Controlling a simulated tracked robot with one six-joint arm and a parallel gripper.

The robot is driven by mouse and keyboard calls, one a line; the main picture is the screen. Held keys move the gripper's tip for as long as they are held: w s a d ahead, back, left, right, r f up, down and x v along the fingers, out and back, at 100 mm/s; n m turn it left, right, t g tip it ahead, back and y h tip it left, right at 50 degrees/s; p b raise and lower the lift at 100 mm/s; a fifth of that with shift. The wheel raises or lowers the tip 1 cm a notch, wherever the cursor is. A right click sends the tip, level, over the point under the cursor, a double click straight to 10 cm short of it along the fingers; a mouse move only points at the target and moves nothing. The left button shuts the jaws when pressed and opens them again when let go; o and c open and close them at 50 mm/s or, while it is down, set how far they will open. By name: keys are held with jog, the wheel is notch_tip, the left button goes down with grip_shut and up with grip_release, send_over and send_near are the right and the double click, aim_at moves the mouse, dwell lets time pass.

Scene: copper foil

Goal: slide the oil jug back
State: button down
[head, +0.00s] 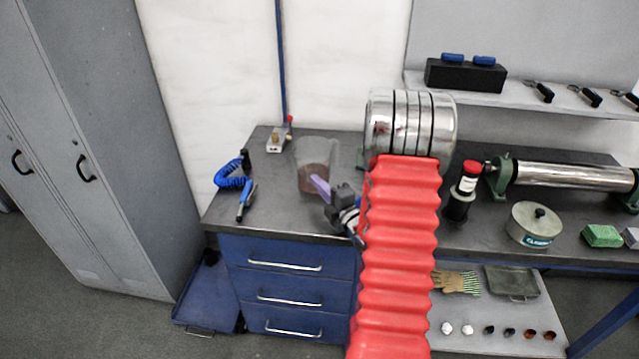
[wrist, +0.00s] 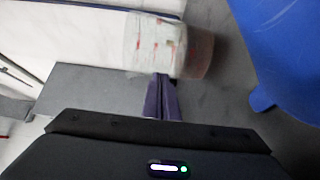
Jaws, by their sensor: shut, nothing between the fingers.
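The oil jug (head: 315,158) is a clear, open-topped vessel with brown oil in its lower part. It stands upright on the dark bench top, left of my arm. In the wrist view the jug (wrist: 150,45) lies just beyond my fingertips, with the oil at its right end. My gripper (head: 315,182) has purple fingers pressed together, with nothing held. The fingertips overlap the front of the jug near its oil level. They also meet the jug's outline in the wrist view (wrist: 162,77). I cannot tell whether they touch it.
A blue coiled air hose (head: 236,182) lies left of the jug. A brass valve fitting (head: 276,142) sits behind it at the left. A black bottle with a red cap (head: 462,190) and a round tin (head: 535,225) stand right of my arm. Bare bench lies around the jug's left side.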

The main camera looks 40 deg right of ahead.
jog(key=s+a, duration=0.2)
jog(key=shift+a, duration=0.4)
jog(key=s, duration=0.6)
jog(key=s+a, duration=0.1)
jog(key=s, duration=0.2)
jog(key=shift+s+a, duration=0.1)
jog(key=shift+s, duration=0.3)
jog(key=shift+w+a+r+g, duration=0.15)
jog(key=shift+w+g, duration=0.15)
jog(key=shift+w, duration=0.25)
jog(key=w+a+r+m+g+h, duration=0.1)
jog(key=w+a+r+m+g, duration=0.2)
jog(key=a+r+m+g, duration=0.55)
jog(key=s+a+r+m+g+y, duration=0.1)
jog(key=s+a+m, duration=0.3)
jog(key=s+a, duration=0.4)
jog(key=s+a+r+m+g+y, duration=0.2)
jog(key=s+a+r+m, duration=0.1)
jog(key=s+a, duration=0.6)
jog(key=a+r, duration=0.1)
jog(key=a, duration=0.3)
jog(key=shift+a+r+m+y, duration=0.2)
jog(key=shift+a+m+y, duration=0.15)
jog(key=shift+y, duration=0.05)
